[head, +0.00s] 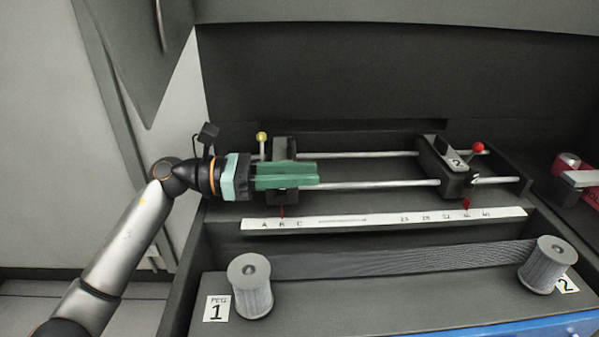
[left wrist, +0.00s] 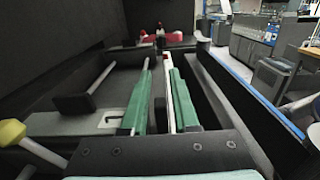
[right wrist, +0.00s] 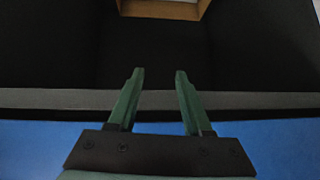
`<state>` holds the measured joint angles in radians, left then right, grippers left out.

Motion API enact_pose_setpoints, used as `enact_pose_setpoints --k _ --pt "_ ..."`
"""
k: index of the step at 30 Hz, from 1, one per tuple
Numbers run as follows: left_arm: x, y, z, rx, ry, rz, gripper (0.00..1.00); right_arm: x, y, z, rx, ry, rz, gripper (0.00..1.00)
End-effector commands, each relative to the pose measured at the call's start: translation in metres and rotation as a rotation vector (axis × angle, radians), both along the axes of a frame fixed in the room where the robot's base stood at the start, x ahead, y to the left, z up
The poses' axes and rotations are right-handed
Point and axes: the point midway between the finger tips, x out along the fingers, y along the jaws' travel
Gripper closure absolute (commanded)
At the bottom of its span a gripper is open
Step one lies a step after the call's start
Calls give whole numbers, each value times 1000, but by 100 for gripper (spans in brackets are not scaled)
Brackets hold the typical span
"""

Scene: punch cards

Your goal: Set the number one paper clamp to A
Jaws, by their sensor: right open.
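The number one paper clamp (head: 283,150) is a black block on two metal rods at the left of the frame, with a yellow knob (head: 262,137). Its red pointer (head: 282,211) stands by B on the white scale (head: 340,222). My left gripper (head: 318,174) lies over the clamp's front part, hiding some of it. In the left wrist view its green fingers (left wrist: 160,72) are apart. My right gripper (right wrist: 157,72) is open and empty.
The number two clamp (head: 445,165), with a red knob (head: 477,147), sits at the rods' right end. Grey pegs one (head: 250,286) and two (head: 547,264) stand in front, with a dark ribbed band between them. Red items (head: 567,164) lie far right.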

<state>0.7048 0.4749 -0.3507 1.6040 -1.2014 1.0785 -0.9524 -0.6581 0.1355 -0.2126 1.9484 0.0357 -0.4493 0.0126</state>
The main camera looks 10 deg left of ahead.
Motion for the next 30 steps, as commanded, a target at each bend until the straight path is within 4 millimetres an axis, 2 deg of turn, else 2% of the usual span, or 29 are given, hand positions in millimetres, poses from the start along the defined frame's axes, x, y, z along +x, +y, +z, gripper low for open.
enact_pose_setpoints --k 1,7,30 --pt "0 0 0 0 0 0 79 0 0 0 1 -1 -1 50" --pt "0 0 0 0 0 0 100 0 0 1 1 -2 -1 50" --pt "0 0 0 1 0 0 100 1 1 2 2 -3 0 50"
